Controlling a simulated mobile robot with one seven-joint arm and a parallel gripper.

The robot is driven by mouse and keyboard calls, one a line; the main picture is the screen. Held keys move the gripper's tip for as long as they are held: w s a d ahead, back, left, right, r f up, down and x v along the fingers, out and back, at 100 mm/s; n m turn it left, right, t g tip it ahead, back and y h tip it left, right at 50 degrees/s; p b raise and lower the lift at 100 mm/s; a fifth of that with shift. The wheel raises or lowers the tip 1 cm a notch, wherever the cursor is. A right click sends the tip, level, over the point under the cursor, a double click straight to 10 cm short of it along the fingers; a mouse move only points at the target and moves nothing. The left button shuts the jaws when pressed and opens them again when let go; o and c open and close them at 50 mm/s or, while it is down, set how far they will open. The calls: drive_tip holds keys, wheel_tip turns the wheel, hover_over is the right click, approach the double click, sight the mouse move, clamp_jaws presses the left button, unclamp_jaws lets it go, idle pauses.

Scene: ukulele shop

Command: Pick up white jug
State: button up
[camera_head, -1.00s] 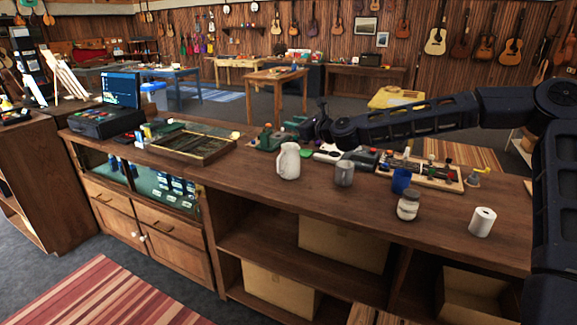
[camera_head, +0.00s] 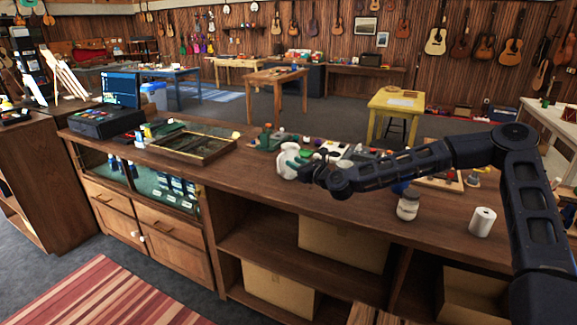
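The white jug (camera_head: 285,166) stands upright on the wooden counter, left of my gripper. My gripper (camera_head: 306,167) has its black fingers at the jug's right side, overlapping the jug's edge in the picture. I cannot tell whether they touch it, or whether the fingers are open or shut. The jug's right side is partly covered.
On the counter (camera_head: 245,171), a white-lidded jar (camera_head: 408,206) and a white paper roll (camera_head: 482,221) stand to the right. A blue cup (camera_head: 400,187) is mostly behind my arm. A shallow wooden case (camera_head: 190,154) lies left of the jug. Small tools lie behind.

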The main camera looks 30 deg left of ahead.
approach(278, 169)
drive_tip(key=shift+w+d+r, duration=0.1)
drive_tip(key=shift+d+r, duration=0.05)
drive_tip(key=shift+r, duration=0.65)
drive_tip(key=shift+w+f, duration=0.1)
drive_tip(key=shift+f, duration=0.2)
drive_tip(key=x, duration=0.5)
drive_tip(key=shift+r+x, duration=0.15)
drive_tip(key=shift+x, duration=1.25)
drive_tip(key=shift+r+x, duration=0.15)
drive_tip(key=shift+x, duration=1.25)
clamp_jaws()
